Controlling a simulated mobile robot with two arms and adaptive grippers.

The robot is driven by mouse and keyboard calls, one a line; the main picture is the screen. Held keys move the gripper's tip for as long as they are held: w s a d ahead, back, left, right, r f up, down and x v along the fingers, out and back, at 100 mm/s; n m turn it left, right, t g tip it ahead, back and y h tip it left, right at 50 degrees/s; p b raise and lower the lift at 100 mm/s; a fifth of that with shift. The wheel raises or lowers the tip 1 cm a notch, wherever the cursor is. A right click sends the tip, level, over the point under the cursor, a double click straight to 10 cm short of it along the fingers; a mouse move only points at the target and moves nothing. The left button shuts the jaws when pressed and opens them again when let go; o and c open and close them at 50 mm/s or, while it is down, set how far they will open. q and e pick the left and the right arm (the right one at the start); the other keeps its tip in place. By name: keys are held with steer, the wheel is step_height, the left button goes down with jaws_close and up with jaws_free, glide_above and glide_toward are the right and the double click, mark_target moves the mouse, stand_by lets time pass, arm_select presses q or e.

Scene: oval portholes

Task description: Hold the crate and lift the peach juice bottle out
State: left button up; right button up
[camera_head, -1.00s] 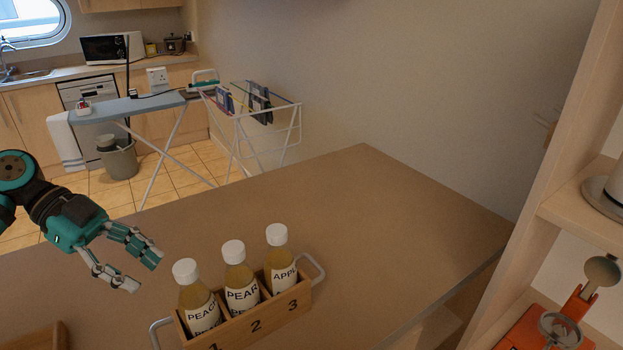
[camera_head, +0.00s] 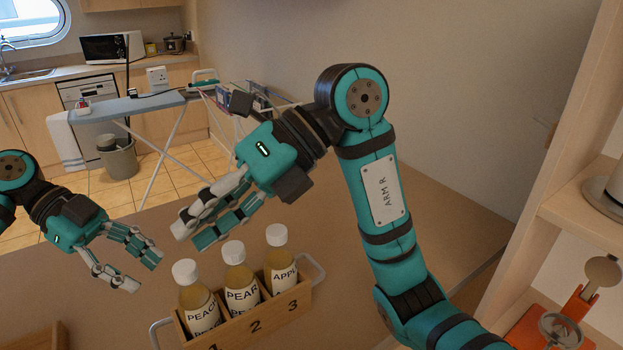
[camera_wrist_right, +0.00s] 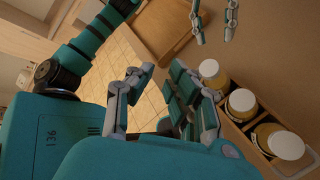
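The peach juice bottle (camera_head: 198,304) stands upright in the slot by number 1 of the wooden crate (camera_head: 272,323), its white cap up. The pear bottle (camera_head: 240,288) and apple bottle (camera_head: 281,273) stand in slots 2 and 3. The crate has a grey handle at each end. My right gripper (camera_head: 191,234) is open and empty, above and behind the peach cap. In the right wrist view its fingers (camera_wrist_right: 160,75) are apart, beside the row of white caps. My left gripper (camera_head: 143,272) is open and empty, left of the crate, touching nothing.
The crate stands on a brown worktop (camera_head: 100,325). A wooden tray-like object (camera_wrist_right: 165,25) lies farther along it, partly seen at lower left in the head view. Shelves with an orange device (camera_head: 545,330) stand at right. My right arm hides much of the worktop's middle.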

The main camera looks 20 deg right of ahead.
steer(key=w+d+f+h, duration=0.1)
steer(key=w+h, duration=0.1)
steer(key=w+d+f+h, duration=0.1)
steer(key=w+f+h, duration=0.1)
steer(key=w, duration=0.1)
steer(key=w+d+f+m+t+h, duration=0.1)
steer(key=w+d+f+h, duration=0.1)
steer(key=shift+w+h, duration=0.25)
steer(key=shift+h, duration=0.05)
steer(key=m+h, duration=0.3)
steer(key=h, duration=0.1)
glide_above(309, 255)
steer(key=shift+t, duration=0.3)
step_height(309, 255, down, 18)
steer(key=shift+f, duration=0.1)
jaws_close()
